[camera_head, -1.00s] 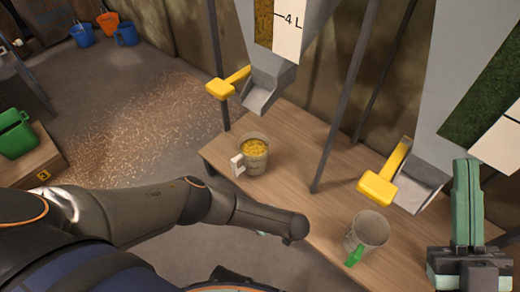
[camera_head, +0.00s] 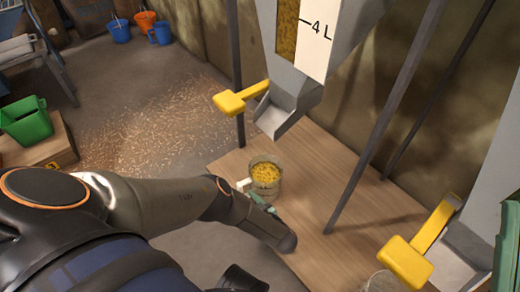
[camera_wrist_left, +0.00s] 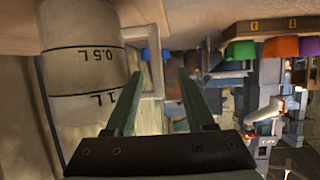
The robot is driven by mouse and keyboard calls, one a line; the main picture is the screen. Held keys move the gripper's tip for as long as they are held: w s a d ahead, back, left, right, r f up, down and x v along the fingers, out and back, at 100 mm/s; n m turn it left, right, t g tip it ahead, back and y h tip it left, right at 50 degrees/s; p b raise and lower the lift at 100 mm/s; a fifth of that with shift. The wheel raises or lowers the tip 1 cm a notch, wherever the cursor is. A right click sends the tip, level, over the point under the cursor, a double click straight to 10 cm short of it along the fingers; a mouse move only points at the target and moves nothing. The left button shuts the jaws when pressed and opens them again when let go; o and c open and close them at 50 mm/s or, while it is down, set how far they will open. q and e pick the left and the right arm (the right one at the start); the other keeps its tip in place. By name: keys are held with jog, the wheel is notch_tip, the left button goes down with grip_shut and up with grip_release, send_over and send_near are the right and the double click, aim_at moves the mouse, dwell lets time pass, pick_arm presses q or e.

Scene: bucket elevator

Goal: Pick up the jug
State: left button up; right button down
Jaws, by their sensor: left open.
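A clear jug (camera_head: 266,183) with a white handle (camera_head: 243,183) stands upright on the wooden table, filled with yellow grains. In the left wrist view the jug (camera_wrist_left: 82,65) appears upside down at the left, with 0.5 L and 1 L marks. My left gripper (camera_head: 262,203) is at the jug's near side, partly hidden by my arm. In the wrist view its open fingers (camera_wrist_left: 160,74) point toward the handle (camera_wrist_left: 158,70), which shows between them; I cannot tell whether they surround it. Part of my right gripper (camera_head: 508,250) shows at the right edge; its opening is hidden.
A second jug (camera_head: 383,284) is cut off at the bottom. Grey hopper chutes with a left yellow lever (camera_head: 240,98) and right yellow lever (camera_head: 408,262) hang above the table (camera_head: 320,180). A dark post (camera_head: 385,115) rises behind. A green bin (camera_head: 25,122) stands left.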

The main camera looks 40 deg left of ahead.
pick_arm(q)
jog(key=b+x, duration=0.2)
jog(key=x, duration=0.3)
jog(key=shift+w+d+f, duration=0.15)
jog(key=shift+w, duration=0.1)
grip_shut()
dwell(1.1)
jog(key=shift+w, duration=0.1)
